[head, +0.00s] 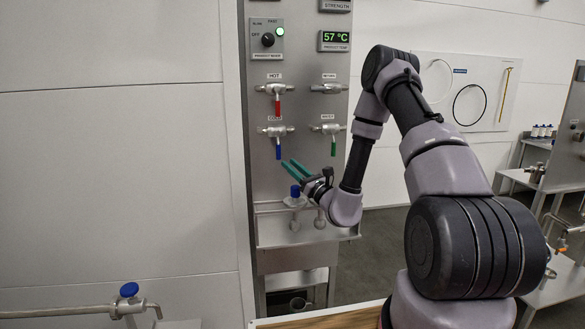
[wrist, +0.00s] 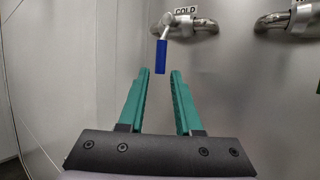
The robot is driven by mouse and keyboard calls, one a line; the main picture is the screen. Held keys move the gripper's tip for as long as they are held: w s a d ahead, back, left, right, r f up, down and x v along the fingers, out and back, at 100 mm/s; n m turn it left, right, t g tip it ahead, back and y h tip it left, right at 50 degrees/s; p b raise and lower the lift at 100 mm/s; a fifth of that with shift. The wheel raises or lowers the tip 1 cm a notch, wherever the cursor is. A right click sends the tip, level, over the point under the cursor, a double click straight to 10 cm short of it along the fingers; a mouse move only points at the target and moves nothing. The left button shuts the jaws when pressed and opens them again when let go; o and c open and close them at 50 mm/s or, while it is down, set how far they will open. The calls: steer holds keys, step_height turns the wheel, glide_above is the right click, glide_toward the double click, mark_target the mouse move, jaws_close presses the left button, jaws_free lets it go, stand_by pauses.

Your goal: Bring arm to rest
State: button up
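My gripper (head: 291,169) has two green fingers and is in front of the steel panel (head: 300,100), below the cold valve. In the wrist view my gripper (wrist: 160,72) is open, with clear space between the fingers and nothing held. The blue handle (head: 278,152) of the cold valve hangs down just beyond the fingertips. The same blue handle (wrist: 161,57) shows above the gap in the wrist view and appears apart from the fingers. My arm is bent, reaching left to the panel.
The hot valve with a red handle (head: 277,105) and a valve with a green handle (head: 333,148) are nearby. A blue-topped sample bottle (head: 295,195) stands on the steel shelf (head: 272,208) under my gripper. The product temperature display (head: 335,40) reads 57 °C. A pipe with a blue knob (head: 128,290) is at lower left.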

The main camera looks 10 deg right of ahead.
steer(key=shift+s, duration=0.15)
steer(key=s+a+r+n+g+y, duration=0.8)
steer(key=s+r+n+g, duration=0.1)
steer(key=r+n+g, duration=0.25)
steer(key=s+a+r+n+g+h, duration=0.2)
steer(key=s+r+n+g+h, duration=0.25)
steer(key=s+n+g, duration=0.65)
steer(key=s+d+n+t+h, duration=0.1)
steer(key=s+d+t+h, duration=0.15)
steer(key=s, duration=0.25)
steer(key=s+d+t+h, duration=0.1)
steer(key=s+d+h, duration=0.2)
steer(key=s+h, duration=0.15)
steer(key=s+d+r+n+t+h, duration=0.1)
steer(key=d+r+t+h, duration=0.2)
steer(key=d, duration=0.3)
steer(key=s+d+r+t+h, duration=0.2)
steer(key=d+r+t+h, duration=0.1)
steer(key=d, duration=0.3)
steer(key=shift+s+d+r+n+t+h, duration=0.15)
steer(key=shift+s+d+n+t+h, duration=0.2)
steer(key=shift+t, duration=0.35)
